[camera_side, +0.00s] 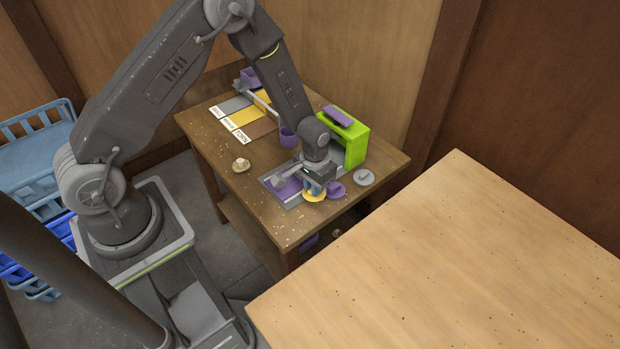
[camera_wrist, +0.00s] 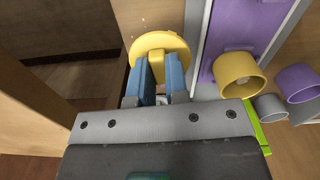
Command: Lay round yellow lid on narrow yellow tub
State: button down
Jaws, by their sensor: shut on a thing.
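My gripper (camera_wrist: 160,92) is shut on the round yellow lid (camera_wrist: 158,42); its blue fingers close on a raised part of the lid. In the side view the lid (camera_side: 314,194) shows below my gripper (camera_side: 314,186), at the near edge of the small wooden table. A yellow round tub (camera_wrist: 240,74), seemingly the narrow yellow tub, is to the right of the lid in the wrist view, apart from it. I cannot pick out this tub in the side view.
A grey-edged tray with purple inside (camera_side: 285,186) lies beside my gripper. A green box (camera_side: 352,147), a purple cup (camera_side: 289,136), a grey round lid (camera_side: 364,177) and a mushroom (camera_side: 240,165) are on the table. Purple (camera_wrist: 298,83) and grey (camera_wrist: 270,107) tubs stand near the yellow one.

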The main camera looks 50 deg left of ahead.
jog(key=w+a+r, duration=0.6)
jog(key=a, duration=0.5)
jog(key=shift+s+d+f, duration=0.1)
jog(key=shift+f, duration=2)
jog(key=shift+f, duration=0.5)
jog(key=c, duration=0.7)
grip_release()
jog(key=shift+c, duration=0.2)
notch_tip(320, 180, up, 6)
dwell(0.6)
